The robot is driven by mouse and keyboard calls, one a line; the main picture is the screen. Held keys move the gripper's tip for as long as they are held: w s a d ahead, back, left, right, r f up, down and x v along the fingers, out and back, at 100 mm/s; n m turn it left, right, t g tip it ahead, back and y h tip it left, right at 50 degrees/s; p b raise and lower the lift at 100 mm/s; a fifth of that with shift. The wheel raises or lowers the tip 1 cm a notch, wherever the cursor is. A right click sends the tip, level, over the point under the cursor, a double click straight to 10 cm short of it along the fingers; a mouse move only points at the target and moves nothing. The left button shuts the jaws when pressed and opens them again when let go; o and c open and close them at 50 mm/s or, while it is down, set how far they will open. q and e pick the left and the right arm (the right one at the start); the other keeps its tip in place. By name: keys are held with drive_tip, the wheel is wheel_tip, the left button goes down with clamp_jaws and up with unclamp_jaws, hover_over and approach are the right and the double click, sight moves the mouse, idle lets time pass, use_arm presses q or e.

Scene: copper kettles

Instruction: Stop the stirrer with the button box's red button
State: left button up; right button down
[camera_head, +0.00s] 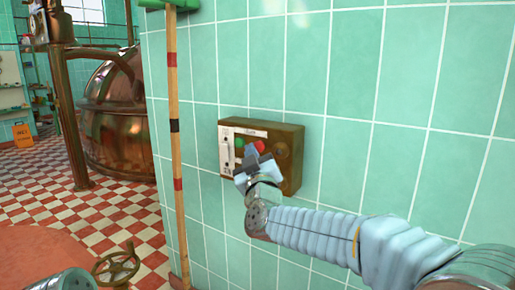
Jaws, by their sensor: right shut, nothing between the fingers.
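The button box (292,150) is a brown, worn box fixed to the green tiled wall, with a pale front panel. Its red button (260,146) shows just above and right of my fingertips, and a green button (239,143) sits to the left of it. My right gripper (248,158) is shut and empty in front of the box. It covers the lower part of the panel. I cannot tell whether its fingertips touch the box. The stirrer is not identifiable here. My left gripper is not in view.
A wooden pole (175,130) with red and black bands stands upright left of the box. A copper kettle (115,115) stands at the back left. A brass handwheel (116,264) is at the lower left. An orange floor sign (22,134) stands far left.

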drive_tip(key=shift+s+a, duration=0.1)
drive_tip(key=s+a, duration=0.1)
drive_tip(key=s, duration=0.1)
drive_tip(key=s+a, duration=0.2)
idle(0.6)
idle(0.6)
